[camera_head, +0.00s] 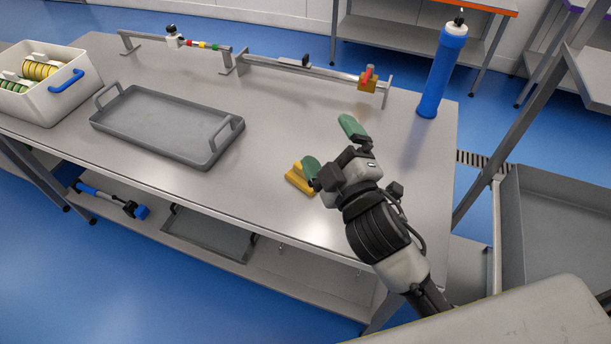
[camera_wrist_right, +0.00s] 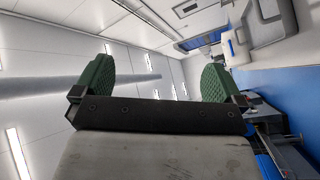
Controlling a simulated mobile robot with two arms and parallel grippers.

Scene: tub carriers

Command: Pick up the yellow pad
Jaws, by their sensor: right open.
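The yellow pad (camera_head: 299,178) lies on the grey metal table (camera_head: 270,130), near its front edge. My right gripper (camera_head: 331,146) is open, with its green fingertips apart and nothing between them. In the head view one fingertip overlaps the pad's upper right part, hiding some of it; I cannot tell whether they touch. In the right wrist view the open gripper (camera_wrist_right: 158,78) faces the ceiling and walls, and the pad does not show there. My left gripper is not in view.
A grey tray (camera_head: 165,147) with two handles lies left on the table. A white tub (camera_head: 45,107) with a blue handle stands at the far left. A blue cylinder (camera_head: 441,75) stands at the back right. A metal rail (camera_head: 300,68) runs along the back.

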